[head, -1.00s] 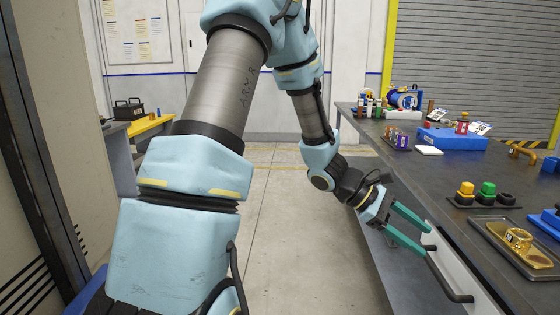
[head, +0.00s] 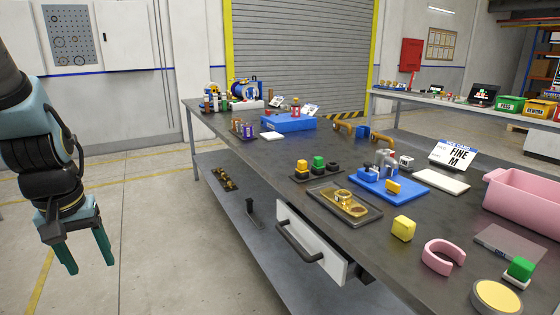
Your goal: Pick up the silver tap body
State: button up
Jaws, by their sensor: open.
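A silver metal piece that looks like the tap body (head: 384,160) stands on a blue fixture tray (head: 410,194) on the dark workbench, right of centre in the head view. A small yellow block sits near it on the same tray. The piece's finer shape is too small to tell. My gripper (head: 91,267) hangs at the far left, fingers pointing down and apart, with nothing between them. It is over the floor, well away from the bench and the silver piece.
The dark workbench (head: 240,150) has a protruding drawer (head: 310,245) with a black handle at its front. A dark tray (head: 372,214) with a gold part, a yellow block (head: 403,228), a pink ring (head: 443,254) and a pink bin (head: 522,195) surround the blue tray. Open floor lies between my arm and the bench.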

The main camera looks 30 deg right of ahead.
aim_at(382, 162)
jog(key=z, duration=0.5)
jog(key=i+l+z, duration=0.1)
jog(key=z, duration=0.85)
jog(key=i+l, duration=0.05)
